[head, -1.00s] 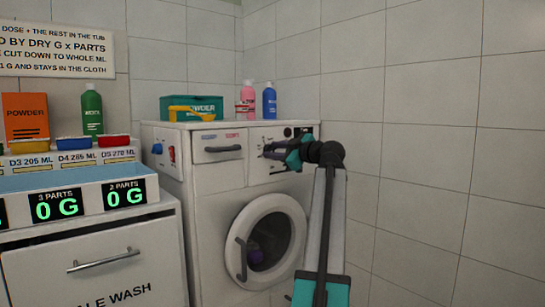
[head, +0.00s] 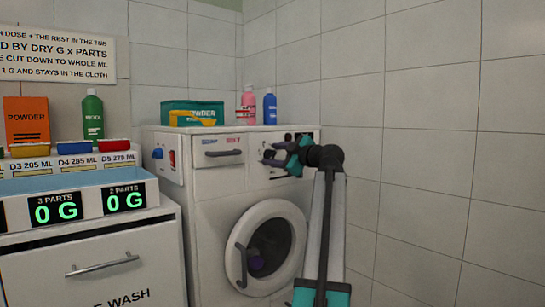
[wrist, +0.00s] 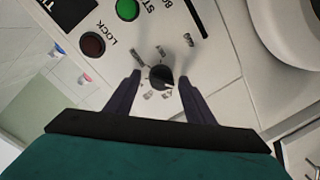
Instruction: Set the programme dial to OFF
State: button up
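The programme dial (wrist: 161,78) is a small dark round knob on the washing machine's pale control panel, with several printed labels around it, too small to read. In the wrist view my gripper (wrist: 159,74) is open, with one dark finger on each side of the dial. I see a gap on both sides and cannot tell any contact. In the head view my gripper (head: 269,157) is in front of the panel at the machine's upper right and hides the dial. I cannot tell which setting the dial points to.
A green button (wrist: 127,9) and a dark red LOCK light (wrist: 92,44) are near the dial. The washing machine (head: 213,202) has a closed drawer (head: 219,151) and round door (head: 240,222). A pink bottle (head: 248,106) and blue bottle (head: 270,107) stand on top. A tiled wall is at the right.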

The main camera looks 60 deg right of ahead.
jog(key=shift+s, duration=0.1)
jog(key=shift+s, duration=0.15)
jog(key=f+p+v, duration=0.1)
jog(key=p+v, duration=0.3)
jog(key=v, duration=0.9)
jog(key=shift+s+a+r+p, duration=0.15)
jog(key=shift+s+r+p, duration=0.05)
jog(key=shift+r+p, duration=0.25)
jog(key=shift+w, duration=0.2)
